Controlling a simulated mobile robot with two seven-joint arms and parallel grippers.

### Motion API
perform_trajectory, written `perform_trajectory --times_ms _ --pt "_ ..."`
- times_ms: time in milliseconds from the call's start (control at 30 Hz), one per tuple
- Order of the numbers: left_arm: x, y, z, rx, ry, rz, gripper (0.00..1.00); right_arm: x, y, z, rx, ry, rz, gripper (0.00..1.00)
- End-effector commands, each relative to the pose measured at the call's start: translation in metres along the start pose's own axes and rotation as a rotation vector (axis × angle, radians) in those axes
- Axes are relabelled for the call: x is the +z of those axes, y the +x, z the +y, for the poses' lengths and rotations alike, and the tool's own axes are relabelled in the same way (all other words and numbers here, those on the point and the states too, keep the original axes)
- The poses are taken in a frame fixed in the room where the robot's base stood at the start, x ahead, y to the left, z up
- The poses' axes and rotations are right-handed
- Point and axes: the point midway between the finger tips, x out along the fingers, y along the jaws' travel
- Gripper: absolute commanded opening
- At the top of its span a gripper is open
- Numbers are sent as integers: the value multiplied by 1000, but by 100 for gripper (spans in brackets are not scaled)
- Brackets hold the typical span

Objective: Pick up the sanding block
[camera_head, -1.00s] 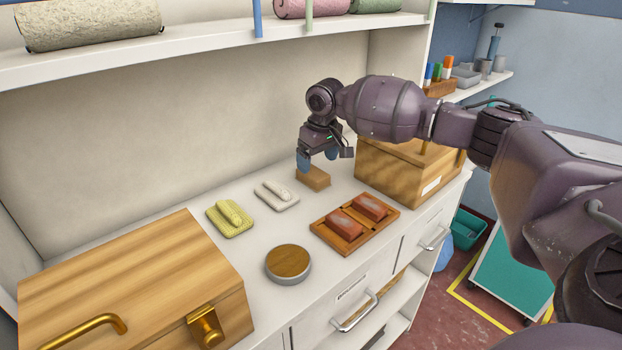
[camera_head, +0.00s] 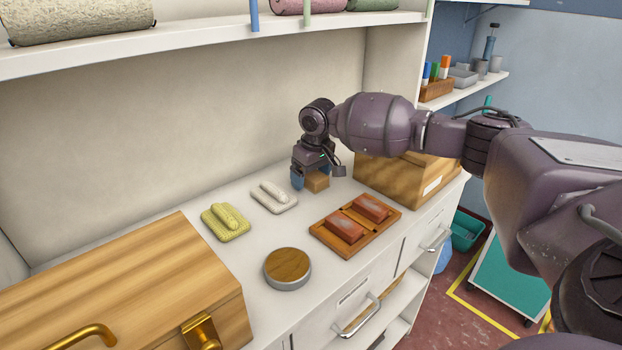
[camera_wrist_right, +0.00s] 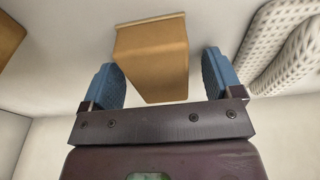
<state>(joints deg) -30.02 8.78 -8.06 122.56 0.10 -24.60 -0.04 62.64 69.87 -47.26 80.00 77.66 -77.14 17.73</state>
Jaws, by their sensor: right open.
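The sanding block is the small tan-brown block (camera_head: 317,181) on the white counter, just left of the large wooden box. In the right wrist view the block (camera_wrist_right: 152,62) lies between the two blue fingers, with a gap on each side. My right gripper (camera_head: 308,183) is open and lowered around the block, with its left finger clearly visible and the other finger mostly hidden. In the right wrist view the gripper (camera_wrist_right: 162,82) is open with nothing clamped. My left gripper is not in view.
A white brush-like pad (camera_head: 274,196) and a yellow one (camera_head: 226,221) lie left of the block. A wooden tray (camera_head: 322,235) with two reddish bars is in front. A wooden box (camera_head: 400,180) stands close on the right. A round tin (camera_head: 287,268) sits near the front edge.

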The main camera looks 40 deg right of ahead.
Motion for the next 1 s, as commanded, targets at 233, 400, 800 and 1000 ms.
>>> perform_trajectory --times_ms 233,400,800,1000 --pt "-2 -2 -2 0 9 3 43 0 1 0 -1 0 0 85" --pt "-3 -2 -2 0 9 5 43 0 3 0 -1 0 0 82" --pt "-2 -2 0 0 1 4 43 1 4 0 -1 0 -2 32" --pt "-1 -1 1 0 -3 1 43 1 4 0 0 -1 -3 32"
